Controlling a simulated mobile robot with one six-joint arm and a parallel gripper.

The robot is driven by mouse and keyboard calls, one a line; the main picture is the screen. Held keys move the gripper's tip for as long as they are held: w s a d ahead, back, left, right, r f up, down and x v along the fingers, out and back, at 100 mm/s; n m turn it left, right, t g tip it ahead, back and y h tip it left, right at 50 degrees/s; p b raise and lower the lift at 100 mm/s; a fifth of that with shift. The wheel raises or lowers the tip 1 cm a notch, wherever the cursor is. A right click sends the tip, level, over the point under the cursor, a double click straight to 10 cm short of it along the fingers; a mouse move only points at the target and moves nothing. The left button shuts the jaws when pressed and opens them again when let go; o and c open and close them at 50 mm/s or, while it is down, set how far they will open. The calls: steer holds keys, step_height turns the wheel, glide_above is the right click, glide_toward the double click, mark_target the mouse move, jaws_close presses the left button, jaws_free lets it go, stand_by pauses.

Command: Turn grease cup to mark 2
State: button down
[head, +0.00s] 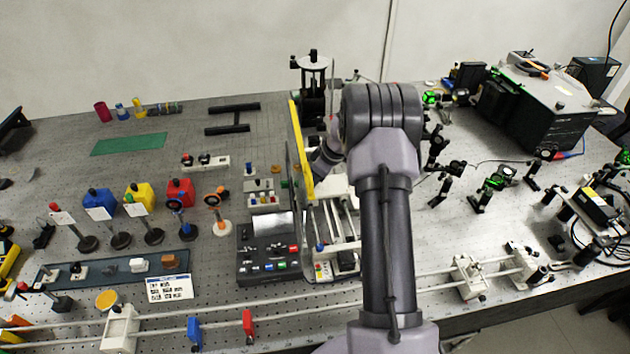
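I cannot pick out the grease cup or its marks for certain in the head view. My arm stands large in the middle of the picture and hides part of the bench behind it. Its wrist bends down to the left behind a yellow-edged upright panel (301,150). My gripper does not show; the arm and panel cover that place. Left of the panel is a small grey block with knobs (262,196), with small orange and green parts near it, too small to tell apart.
A dark control box (268,248) with coloured buttons stands left of the panel. A rail (400,284) runs along the front. Optics on posts (495,183) and a large black box (535,105) are at right.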

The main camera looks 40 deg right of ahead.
steer(key=shift+f+m+b, duration=0.3)
steer(key=shift+m+b, duration=0.2)
steer(key=shift+b, duration=0.4)
steer(key=shift+a+m+h+b, duration=0.1)
steer(key=shift+m+h+b, duration=0.3)
steer(key=shift+m+b, duration=0.35)
steer(key=shift+a+r+m+h, duration=0.1)
steer(key=shift+r+m+h, duration=0.25)
steer(key=shift+m, duration=0.7)
steer(key=c, duration=1.3)
jaws_free()
steer(key=shift+c, duration=0.2)
steer(key=shift+s+r, duration=0.1)
steer(key=shift+r, duration=0.1)
steer(key=s+b, duration=0.1)
steer(key=s, duration=1.1)
steer(key=shift+s+d+r, duration=0.2)
steer(key=shift+r, duration=0.1)
